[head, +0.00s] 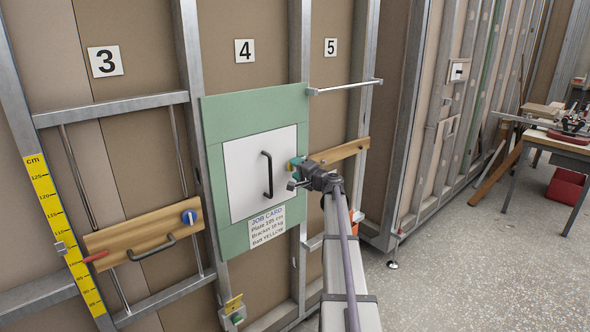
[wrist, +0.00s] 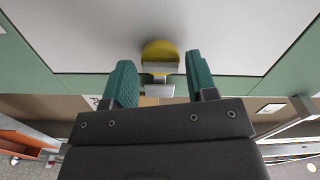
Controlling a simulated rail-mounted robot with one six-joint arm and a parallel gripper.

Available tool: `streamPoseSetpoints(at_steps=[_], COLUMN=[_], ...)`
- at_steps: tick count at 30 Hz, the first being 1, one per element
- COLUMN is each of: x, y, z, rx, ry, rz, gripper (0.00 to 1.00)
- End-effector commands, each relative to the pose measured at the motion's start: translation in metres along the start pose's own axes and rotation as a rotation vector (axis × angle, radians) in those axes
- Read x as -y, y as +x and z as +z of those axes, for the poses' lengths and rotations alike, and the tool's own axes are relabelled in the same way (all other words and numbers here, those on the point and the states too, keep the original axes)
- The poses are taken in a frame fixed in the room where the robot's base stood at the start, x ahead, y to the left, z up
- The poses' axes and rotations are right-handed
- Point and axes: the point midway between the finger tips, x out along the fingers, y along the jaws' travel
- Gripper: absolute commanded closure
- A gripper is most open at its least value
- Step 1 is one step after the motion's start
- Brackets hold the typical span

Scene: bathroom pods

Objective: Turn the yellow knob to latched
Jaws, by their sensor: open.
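The yellow knob (wrist: 160,50) shows in the wrist view at the edge of the white panel, with grey metal pieces (wrist: 160,90) just below it in the picture. My gripper (wrist: 160,75) is open, with one teal finger to each side of the knob's line. A gap shows between each finger and the knob, and I cannot see any contact. In the head view my gripper (head: 297,166) is at the right edge of the white panel (head: 248,185), and the knob is mostly hidden there. The knob's turn position is hard to tell.
The white panel has a black handle (head: 268,175) and sits on a green board (head: 220,130). A job card (head: 266,228) is below. A wooden rail (head: 340,152) and a metal bar (head: 345,87) are to the right. A blue knob (head: 189,217) is on a board at left.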

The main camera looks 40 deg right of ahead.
Motion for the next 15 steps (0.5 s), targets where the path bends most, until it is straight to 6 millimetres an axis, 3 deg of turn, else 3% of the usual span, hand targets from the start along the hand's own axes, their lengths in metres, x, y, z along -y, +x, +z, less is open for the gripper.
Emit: streamPoseSetpoints(at_steps=[9,15], x=[0.001,0.0], y=[-0.078,-0.098], z=[0.002,0.001], rx=[-0.001,0.0], ry=[0.0,0.0], rz=[0.0,0.0], gripper=[0.48,0.48])
